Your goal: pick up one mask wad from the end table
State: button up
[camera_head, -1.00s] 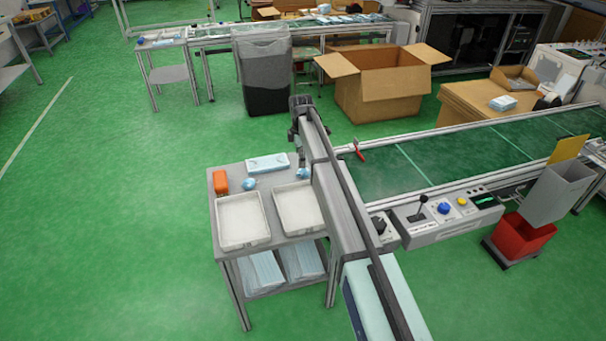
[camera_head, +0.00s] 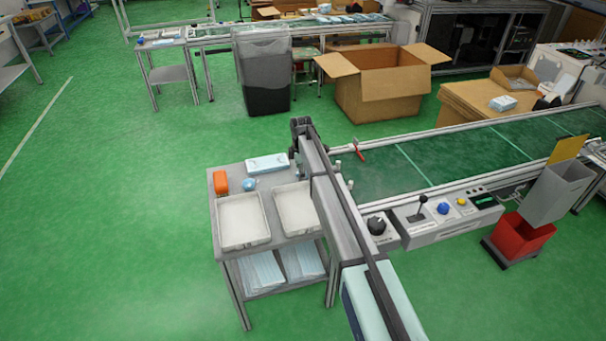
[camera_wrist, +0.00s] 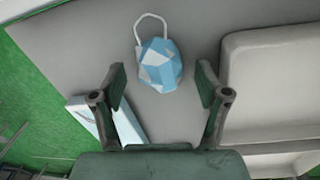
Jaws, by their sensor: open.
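A crumpled blue-and-white mask wad (camera_wrist: 160,68) with a white ear loop lies on the grey end table (camera_wrist: 75,40). In the wrist view my gripper (camera_wrist: 161,84) is open, its two fingers left and right of the wad, with clear gaps on both sides. Nothing is held. In the head view one mask wad (camera_head: 250,183) shows on the end table (camera_head: 290,243) between the orange object and the trays. The other wad seen there earlier is hidden behind my arm.
Two white trays (camera_head: 243,243) stand on the table; a tray wall (camera_wrist: 270,25) is close right of my gripper. A flat blue-white pack (camera_head: 267,163) lies at the back, also lower left in the wrist view (camera_wrist: 127,128). An orange object (camera_head: 220,182) stands left. A conveyor (camera_head: 440,160) runs right.

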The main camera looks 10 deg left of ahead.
jog(key=c, duration=0.8)
jog(key=shift+r, duration=0.2)
